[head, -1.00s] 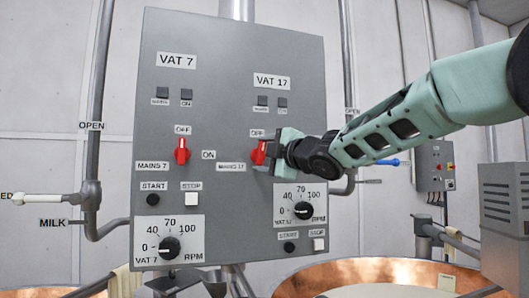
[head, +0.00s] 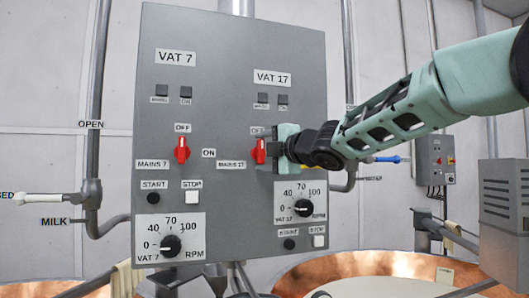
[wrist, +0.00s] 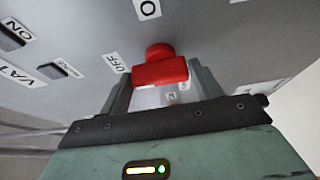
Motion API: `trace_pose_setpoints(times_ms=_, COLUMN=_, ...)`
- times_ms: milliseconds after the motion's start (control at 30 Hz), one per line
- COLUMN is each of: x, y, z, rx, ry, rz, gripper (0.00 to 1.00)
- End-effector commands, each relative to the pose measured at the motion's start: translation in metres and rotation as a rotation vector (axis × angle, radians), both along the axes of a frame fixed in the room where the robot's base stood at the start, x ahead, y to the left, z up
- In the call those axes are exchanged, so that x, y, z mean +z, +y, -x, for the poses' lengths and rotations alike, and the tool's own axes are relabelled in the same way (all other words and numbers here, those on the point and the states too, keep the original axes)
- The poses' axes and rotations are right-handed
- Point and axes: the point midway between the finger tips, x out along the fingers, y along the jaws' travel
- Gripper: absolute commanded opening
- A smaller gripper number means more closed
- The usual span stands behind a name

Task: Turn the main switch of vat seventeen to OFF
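The grey control panel (head: 225,60) carries a plate reading VAT 17 (head: 271,77). Below it, the red main switch of vat 17 (head: 259,150) has its handle upright, towards its OFF label (head: 257,131). In the wrist view the red switch (wrist: 160,68) lies lengthwise towards the OFF label (wrist: 115,62); another label (wrist: 147,9), partly cut off, is at the top. My gripper (head: 273,149) is at the switch from the right. In the wrist view its fingers (wrist: 160,88) stand apart at both ends of the handle; whether they touch it is unclear.
The similar vat 7 switch (head: 182,149) is to the left, also upright. The vat 17 speed dial (head: 304,207) sits just below my gripper. Start and stop buttons (head: 319,240) are lower down. Copper vats (head: 350,268) stand below and behind the panel.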

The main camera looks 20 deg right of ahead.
Motion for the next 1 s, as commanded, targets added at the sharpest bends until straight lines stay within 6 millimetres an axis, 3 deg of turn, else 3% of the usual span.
trace_pose_setpoints(times_ms=467, x=0.000, y=-0.004, z=0.008, rx=-0.001, ry=0.001, rz=-0.004, gripper=0.82)
trace_pose_setpoints(times_ms=667, x=0.000, y=-0.018, z=0.043, rx=-0.002, ry=-0.003, rz=-0.003, gripper=0.82)
trace_pose_setpoints(times_ms=1000, x=0.002, y=-0.049, z=0.118, rx=-0.001, ry=-0.003, rz=-0.002, gripper=0.82)
